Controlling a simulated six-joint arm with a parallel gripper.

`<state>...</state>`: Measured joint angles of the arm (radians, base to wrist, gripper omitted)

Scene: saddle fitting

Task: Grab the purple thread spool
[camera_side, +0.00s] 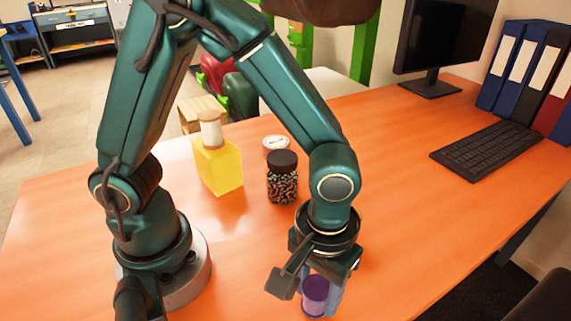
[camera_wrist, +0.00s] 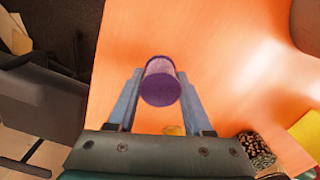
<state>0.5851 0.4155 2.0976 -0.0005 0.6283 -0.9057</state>
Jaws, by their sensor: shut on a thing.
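The purple thread spool (camera_side: 315,296) is at the front of the orange table in the side view, between the fingers of my gripper (camera_side: 322,293). In the wrist view the spool (camera_wrist: 160,82) has a dark purple end and a paler, pinkish-purple middle. The two grey-blue fingers of my gripper (camera_wrist: 160,90) are shut on it, one on each side. I cannot tell whether the spool touches the table.
A jar with a dark lid (camera_side: 282,178), a yellow bottle (camera_side: 218,165) and a small round tub (camera_side: 275,144) stand behind my gripper. A keyboard (camera_side: 486,149), monitor (camera_side: 446,40) and binders (camera_side: 530,75) are at the right. The table's middle right is clear.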

